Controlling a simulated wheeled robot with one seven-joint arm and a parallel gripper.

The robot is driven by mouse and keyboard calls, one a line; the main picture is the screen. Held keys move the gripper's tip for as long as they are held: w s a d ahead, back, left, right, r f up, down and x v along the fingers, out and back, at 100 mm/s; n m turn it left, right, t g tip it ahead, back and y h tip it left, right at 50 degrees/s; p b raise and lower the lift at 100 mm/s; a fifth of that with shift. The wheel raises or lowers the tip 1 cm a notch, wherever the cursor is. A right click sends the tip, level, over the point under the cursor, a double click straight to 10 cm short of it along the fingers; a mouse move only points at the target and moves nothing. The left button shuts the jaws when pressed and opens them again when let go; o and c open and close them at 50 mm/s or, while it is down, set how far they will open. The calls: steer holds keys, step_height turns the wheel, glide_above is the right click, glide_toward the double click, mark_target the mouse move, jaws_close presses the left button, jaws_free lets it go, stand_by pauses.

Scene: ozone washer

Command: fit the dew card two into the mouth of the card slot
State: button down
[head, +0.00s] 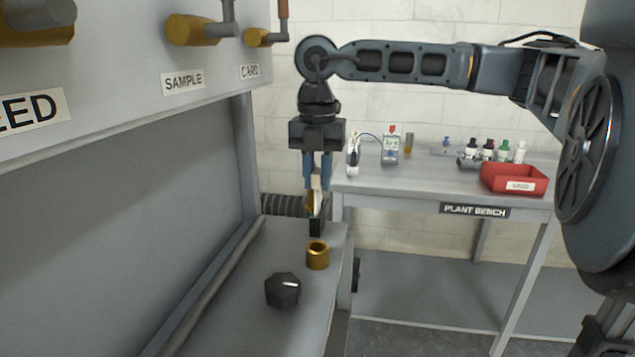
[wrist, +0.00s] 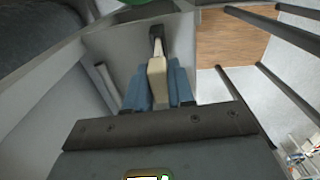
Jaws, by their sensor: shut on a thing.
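My gripper (head: 318,183) points down above the shelf at the washer's right end, its blue fingers shut on a pale, narrow card. I take this to be dew card two (head: 317,202); no marking on it is readable. In the wrist view the card (wrist: 157,80) runs out between the blue fingers (wrist: 157,92). Below it in the head view is a dark upright piece (head: 317,226), perhaps the card slot. The card's lower end meets or overlaps this piece; I cannot tell whether it is inside a mouth.
A brass ring (head: 317,255) and a black knob (head: 283,290) are on the shelf in front of my gripper. A ribbed hose (head: 282,205) runs behind. The plant bench (head: 450,192) at right holds bottles and a red tray (head: 514,179). The cabinet wall stands left.

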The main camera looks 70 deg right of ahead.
steer(key=shift+f, duration=0.45)
steer(key=shift+f, duration=0.15)
steer(key=c, duration=1)
jaws_free()
step_height(320, 180, up, 12)
steer(key=shift+r+b, duration=0.2)
steer(key=shift+b, duration=0.6)
